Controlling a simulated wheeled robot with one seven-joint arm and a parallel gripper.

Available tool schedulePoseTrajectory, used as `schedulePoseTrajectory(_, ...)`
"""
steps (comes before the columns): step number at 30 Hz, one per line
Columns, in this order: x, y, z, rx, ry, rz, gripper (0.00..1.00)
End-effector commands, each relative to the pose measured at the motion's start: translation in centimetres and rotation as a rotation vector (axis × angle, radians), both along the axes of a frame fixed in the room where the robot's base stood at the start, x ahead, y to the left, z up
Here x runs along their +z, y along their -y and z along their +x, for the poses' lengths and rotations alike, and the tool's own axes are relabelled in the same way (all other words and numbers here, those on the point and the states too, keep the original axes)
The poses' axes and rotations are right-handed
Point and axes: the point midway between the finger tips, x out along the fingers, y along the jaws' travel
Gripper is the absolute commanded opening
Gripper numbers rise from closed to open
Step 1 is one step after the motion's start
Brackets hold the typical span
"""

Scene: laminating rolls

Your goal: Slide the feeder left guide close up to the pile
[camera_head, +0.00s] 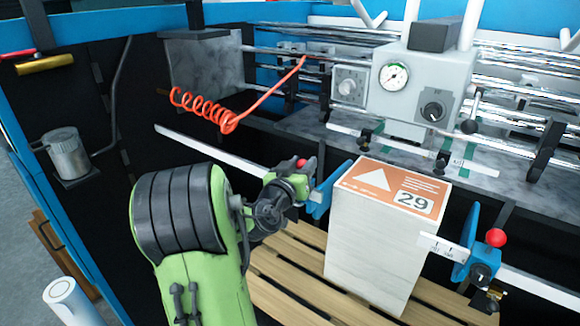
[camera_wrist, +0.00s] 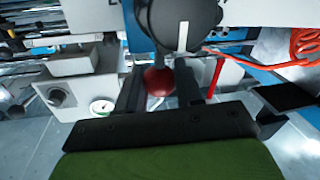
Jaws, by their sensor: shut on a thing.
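The pile (camera_head: 372,240) is a tall white stack with an orange top sheet marked 29, standing on a wooden pallet. The feeder left guide (camera_head: 325,193) is a blue plate just left of the pile's top. Its far end looks very near the pile's edge; I cannot tell whether they touch. My gripper (camera_head: 303,170) is at the guide's red knob (camera_head: 301,163), left of the blue plate. In the wrist view the red knob (camera_wrist: 158,80) sits between the two dark fingers of my gripper (camera_wrist: 160,88), which is shut on it.
The right guide (camera_head: 465,250), blue with a red knob, stands right of the pile. A white rail (camera_head: 215,152) runs behind my arm. A coiled orange hose (camera_head: 205,108) hangs behind, left of a grey control box (camera_head: 415,85) with a gauge. The pallet (camera_head: 285,290) lies below.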

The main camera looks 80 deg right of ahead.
Motion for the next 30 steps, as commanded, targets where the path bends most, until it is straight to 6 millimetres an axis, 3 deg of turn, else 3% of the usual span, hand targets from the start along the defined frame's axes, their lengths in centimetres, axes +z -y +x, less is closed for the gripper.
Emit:
schedulePoseTrajectory(6, 0.1, 0.0, 0.0, 0.0, -0.002, 0.0, 0.0)
schedulePoseTrajectory(7, 0.1, 0.0, 0.0, 0.0, -0.002, -0.001, 0.37)
schedulePoseTrajectory(12, 0.1, 0.0, 0.1, 0.001, -0.001, 0.0, 0.6)
schedulePoseTrajectory(22, -0.1, -0.7, 0.4, 0.005, 0.0, 0.002, 0.6)
schedulePoseTrajectory(26, -0.3, -3.5, 1.1, 0.01, 0.001, 0.001, 0.6)
schedulePoseTrajectory(30, -0.5, -7.5, 2.0, 0.014, 0.001, 0.0, 0.6)
